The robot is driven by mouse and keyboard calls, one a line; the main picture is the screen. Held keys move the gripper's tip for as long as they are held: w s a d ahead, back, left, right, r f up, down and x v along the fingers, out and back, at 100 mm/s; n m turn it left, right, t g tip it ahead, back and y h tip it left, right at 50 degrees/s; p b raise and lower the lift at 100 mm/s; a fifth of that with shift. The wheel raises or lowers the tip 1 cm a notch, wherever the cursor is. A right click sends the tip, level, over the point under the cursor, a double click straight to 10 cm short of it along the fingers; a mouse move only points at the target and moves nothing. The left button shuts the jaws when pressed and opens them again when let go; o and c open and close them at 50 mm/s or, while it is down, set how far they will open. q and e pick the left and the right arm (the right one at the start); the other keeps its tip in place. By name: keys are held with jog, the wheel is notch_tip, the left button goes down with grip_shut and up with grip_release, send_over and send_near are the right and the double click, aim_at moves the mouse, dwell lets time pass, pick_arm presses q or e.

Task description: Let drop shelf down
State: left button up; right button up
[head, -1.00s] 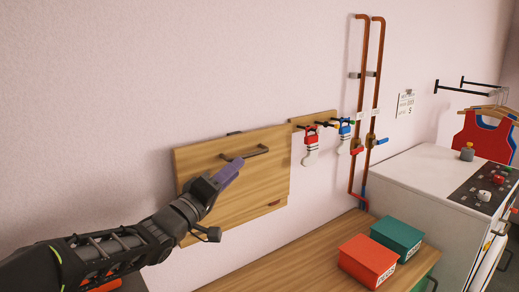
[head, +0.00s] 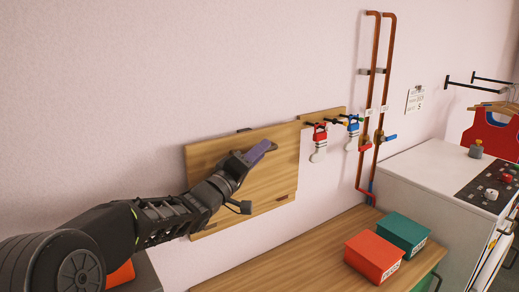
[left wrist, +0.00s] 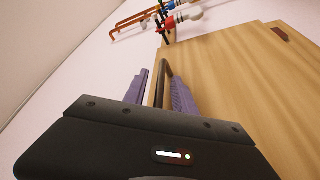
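The drop shelf (head: 215,160) is a wooden panel folded up flat against the wall, with a dark bar handle (head: 273,148) near its upper edge. In the left wrist view, the fingers (left wrist: 160,88) lie on either side of the handle bar (left wrist: 165,75). A gap shows between the bar and the left-hand finger, so the gripper looks open around it. The panel (left wrist: 245,80) fills the right of that view. My right gripper is not in view.
A wooden counter (head: 290,252) runs below the shelf, with a red box (head: 372,257) and a green box (head: 402,233) on it. A hook rail (head: 320,117) with hanging tags and copper pipes (head: 380,90) are to the right. A white appliance (head: 425,180) stands beyond.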

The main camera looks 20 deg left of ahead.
pick_arm(q)
jog(key=shift+w, duration=0.1)
jog(key=shift+c, duration=0.3)
grip_shut()
dwell(1.1)
